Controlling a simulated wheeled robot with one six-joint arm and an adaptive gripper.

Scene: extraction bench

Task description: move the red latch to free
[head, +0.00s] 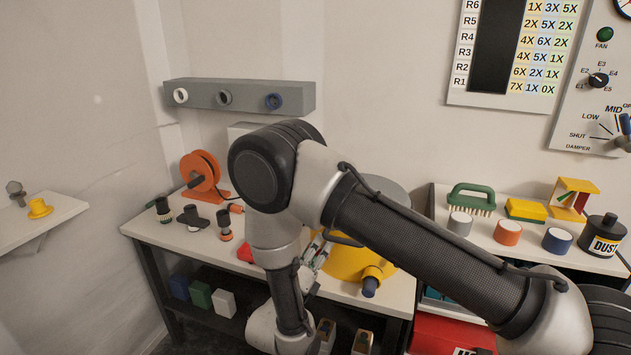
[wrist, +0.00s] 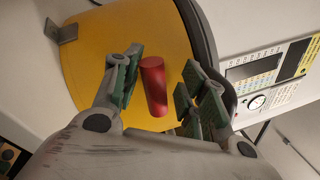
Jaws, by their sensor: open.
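The red latch (wrist: 153,88) shows in the wrist view as a short red cylinder against a yellow surface (wrist: 105,45). My gripper (wrist: 162,78) is open, with one green-padded finger on each side of the latch. A gap shows on both sides, and I see no clear contact. In the head view my gripper (head: 318,252) is beside the yellow drum-like housing (head: 345,262) on the bench. My arm hides the latch there and covers much of the housing.
The white bench (head: 150,230) holds an orange reel (head: 201,172) and several small dark fittings at left. A yellow nozzle (head: 374,273) with a blue end sticks out near the bench's front. A red piece (head: 245,254) lies left of my gripper. A brush (head: 471,199) stands right.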

